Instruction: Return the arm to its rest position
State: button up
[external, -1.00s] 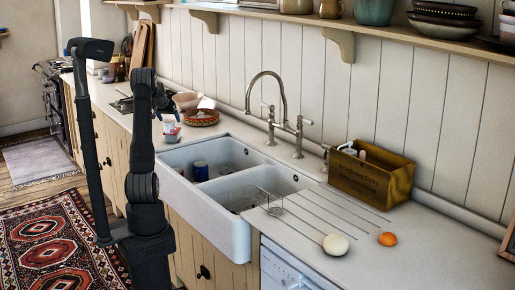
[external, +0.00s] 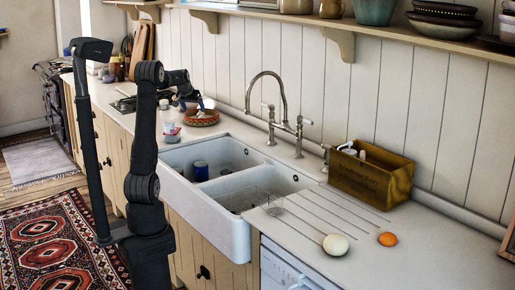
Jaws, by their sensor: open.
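My gripper (external: 190,102) is at the end of my dark arm, over the back part of the counter to the left of the sink. It points downward and is small in the picture; its jaws are open, and I see nothing held between them. It appears just above or behind a woven red-brown basket (external: 202,120); I cannot tell whether they touch. My gripper and forearm cover most of the place where a pinkish bowl stands. My arm's upper link rises nearly upright in front of the counter.
A white cup (external: 168,117) stands left of the basket. The double sink (external: 205,200) holds a dark blue cup (external: 201,171). A tall tap (external: 283,95), wooden crate (external: 371,175), pale round item (external: 336,244) and orange fruit (external: 387,239) are to the right. A shelf (external: 430,28) runs above.

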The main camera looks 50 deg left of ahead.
jog(key=w+d+f+m+h, duration=0.2)
jog(key=w+d+f+m, duration=0.2)
jog(key=d, duration=1.4)
jog(key=w+d+f+m+h, duration=0.2)
jog(key=w+d+f+m, duration=0.2)
jog(key=d, duration=1.5)
jog(key=w+d+f+m+h, duration=0.2)
jog(key=w+d+f+m, duration=0.2)
jog(key=d, duration=1.4)
jog(key=shift+w+d+f+h, duration=0.15)
jog(key=shift+w+f+h, duration=0.15)
jog(key=shift+w+f, duration=0.45)
jog(key=shift+w+r, duration=0.1)
